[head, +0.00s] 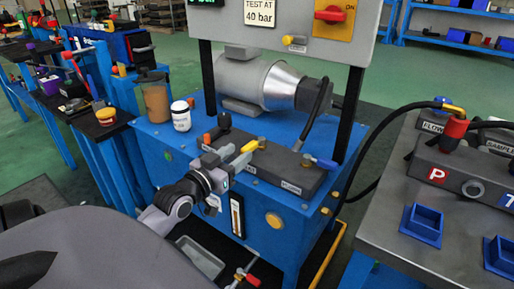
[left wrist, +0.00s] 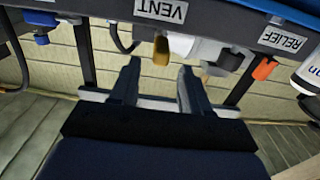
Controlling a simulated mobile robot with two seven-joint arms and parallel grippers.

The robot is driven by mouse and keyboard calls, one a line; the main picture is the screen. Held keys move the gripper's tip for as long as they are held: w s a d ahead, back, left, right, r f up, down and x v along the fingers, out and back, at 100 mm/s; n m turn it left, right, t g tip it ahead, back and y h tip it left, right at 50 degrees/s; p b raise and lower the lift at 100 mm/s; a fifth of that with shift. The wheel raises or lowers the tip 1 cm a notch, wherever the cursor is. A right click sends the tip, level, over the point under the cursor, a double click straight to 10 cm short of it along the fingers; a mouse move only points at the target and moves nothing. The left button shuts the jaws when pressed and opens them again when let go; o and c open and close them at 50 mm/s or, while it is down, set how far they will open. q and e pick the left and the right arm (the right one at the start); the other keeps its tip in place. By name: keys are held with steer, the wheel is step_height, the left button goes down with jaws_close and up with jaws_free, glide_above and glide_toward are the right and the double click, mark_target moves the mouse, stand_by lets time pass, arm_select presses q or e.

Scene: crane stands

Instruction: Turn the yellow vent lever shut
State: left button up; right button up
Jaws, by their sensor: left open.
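The yellow vent lever (head: 249,147) sits on the grey valve block (head: 283,172) on top of the blue power unit. In the left wrist view, which looks upside down, the yellow lever (left wrist: 161,50) hangs near the VENT label (left wrist: 160,10). My left gripper (head: 228,164) is at the block's front, just left of and below the lever. In the left wrist view its two fingers (left wrist: 157,68) are apart, and the lever's end appears between and just beyond the tips. I cannot tell if they touch it. My right gripper is not in view.
An orange lever (head: 207,138) at the RELIEF label and a blue lever (head: 322,162) flank the yellow one. A white jar (head: 181,116) and a brown container (head: 156,101) stand behind left. A motor (head: 254,80) and black hose are behind. A grey bench (head: 430,240) is at right.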

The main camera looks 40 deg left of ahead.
mark_target(243, 150)
arm_select(q)
steer(key=shift+w+a+b, duration=0.2)
steer(key=shift+w+b, duration=0.1)
steer(key=shift+w, duration=1.2)
steer(key=shift+w+a+b, duration=0.15)
steer(key=shift+w+b, duration=0.1)
steer(key=shift+w, duration=1.2)
jaws_close()
